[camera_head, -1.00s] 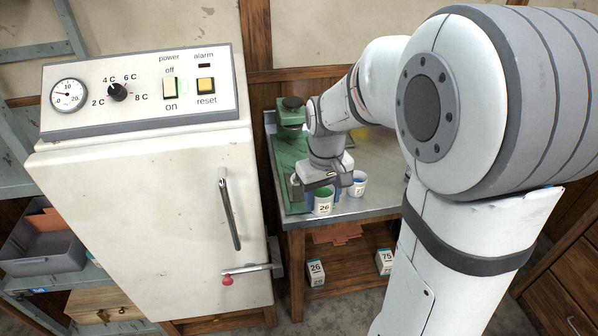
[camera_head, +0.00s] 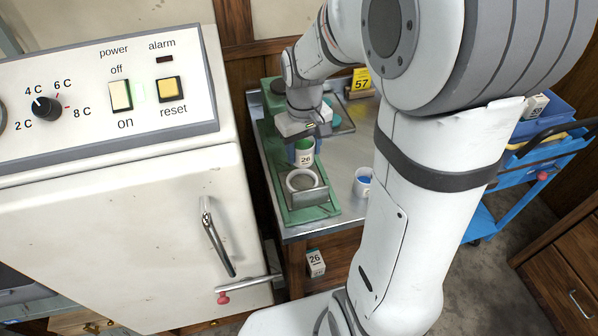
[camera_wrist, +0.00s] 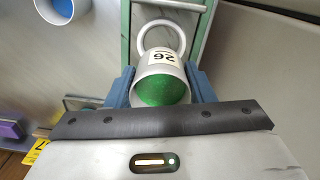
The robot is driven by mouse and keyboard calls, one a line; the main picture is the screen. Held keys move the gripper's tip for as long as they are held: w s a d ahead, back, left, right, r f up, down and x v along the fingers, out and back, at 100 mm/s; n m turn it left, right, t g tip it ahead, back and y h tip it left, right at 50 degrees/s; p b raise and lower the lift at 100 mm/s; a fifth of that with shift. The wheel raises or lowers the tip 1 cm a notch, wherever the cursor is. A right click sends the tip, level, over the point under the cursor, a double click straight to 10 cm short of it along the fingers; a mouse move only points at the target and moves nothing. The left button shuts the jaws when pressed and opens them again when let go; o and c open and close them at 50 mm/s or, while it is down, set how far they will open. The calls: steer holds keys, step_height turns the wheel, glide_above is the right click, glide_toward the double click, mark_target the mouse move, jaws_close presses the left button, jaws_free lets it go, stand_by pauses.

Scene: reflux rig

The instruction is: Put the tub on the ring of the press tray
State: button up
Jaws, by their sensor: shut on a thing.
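The tub (camera_head: 304,158) is white with a "26" label and green contents. It is between the blue fingers of my gripper (camera_head: 302,146), which is shut on it. In the wrist view the tub (camera_wrist: 160,68) stands between both fingers, its green top facing the camera. The press tray (camera_head: 318,213) is a green plate on the metal table. Its grey ring (camera_head: 291,183) is empty, just in front of the tub in the head view. In the wrist view the ring (camera_wrist: 143,37) shows beyond the tub. The tub's exact height above the tray is hard to tell.
A white tub with blue contents (camera_head: 363,187) stands on the metal table (camera_head: 345,152) right of the tray. A yellow "57" sign (camera_head: 361,79) is at the back. The white cabinet (camera_head: 120,240) with handles is close on the left. A blue cart (camera_head: 548,150) stands at right.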

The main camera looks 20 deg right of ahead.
step_height(320, 180, down, 8)
steer(key=shift+f, duration=0.25)
stand_by(0.4)
steer(key=shift+f+b, duration=0.2)
steer(key=shift+b, duration=0.15)
steer(key=o, duration=1)
